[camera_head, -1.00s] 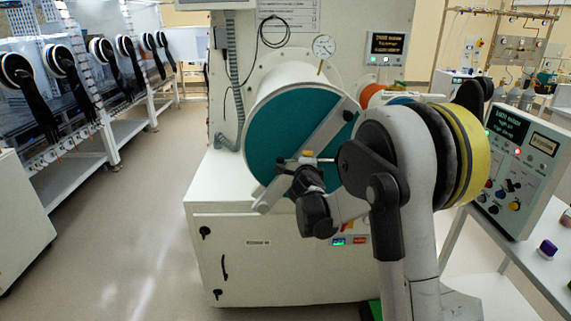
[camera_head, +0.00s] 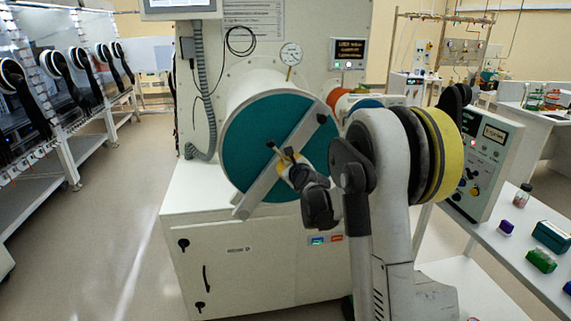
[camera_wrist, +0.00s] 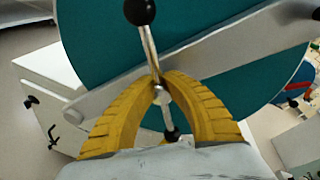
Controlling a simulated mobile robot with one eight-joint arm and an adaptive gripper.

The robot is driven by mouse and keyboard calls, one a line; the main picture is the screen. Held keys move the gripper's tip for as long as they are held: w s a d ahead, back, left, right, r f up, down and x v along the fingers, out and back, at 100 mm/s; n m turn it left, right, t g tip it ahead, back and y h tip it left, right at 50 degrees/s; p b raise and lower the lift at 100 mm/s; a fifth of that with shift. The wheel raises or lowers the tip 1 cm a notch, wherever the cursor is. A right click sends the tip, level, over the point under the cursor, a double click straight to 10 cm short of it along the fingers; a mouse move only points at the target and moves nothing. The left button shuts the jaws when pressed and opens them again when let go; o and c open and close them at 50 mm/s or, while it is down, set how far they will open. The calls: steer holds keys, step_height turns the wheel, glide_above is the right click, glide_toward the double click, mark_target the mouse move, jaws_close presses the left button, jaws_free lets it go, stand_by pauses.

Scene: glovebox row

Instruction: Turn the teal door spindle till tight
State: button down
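The teal round door (camera_head: 250,125) closes the end of a white cylindrical chamber, with a grey diagonal bar (camera_head: 260,190) across it. At the middle of the bar is the spindle's T-handle, a metal rod with black end knobs; one knob (camera_head: 270,145) shows in the head view. In the wrist view the rod (camera_wrist: 149,50) stands steep, its upper knob large and its lower knob between the yellow fingers. My gripper (camera_head: 284,160) is at the handle. In the wrist view its fingertips (camera_wrist: 161,84) close in on both sides of the rod near its hub.
A dial gauge (camera_head: 290,54) and a small display (camera_head: 348,53) are above the chamber. A control box (camera_head: 483,160) stands on the right bench with several small items. The floor (camera_head: 110,230) on the left is clear.

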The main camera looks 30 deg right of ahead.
steer(key=m, duration=0.2)
steer(key=m+t+y+b, duration=0.1)
steer(key=m, duration=0.2)
steer(key=shift+s+d+y, duration=0.1)
steer(key=shift+d+y, duration=0.1)
steer(key=shift+y, duration=0.1)
steer(key=m+b, duration=0.1)
steer(key=m, duration=0.2)
steer(key=m+t+b, duration=0.1)
steer(key=m, duration=0.2)
steer(key=shift+s+d+t, duration=0.1)
steer(key=shift+d+t, duration=0.05)
steer(key=shift+t, duration=0.15)
steer(key=c, duration=1.5)
jaws_free()
steer(key=s, duration=0.8)
steer(key=s+a, duration=0.1)
steer(key=s, duration=0.3)
steer(key=shift+r, duration=0.1)
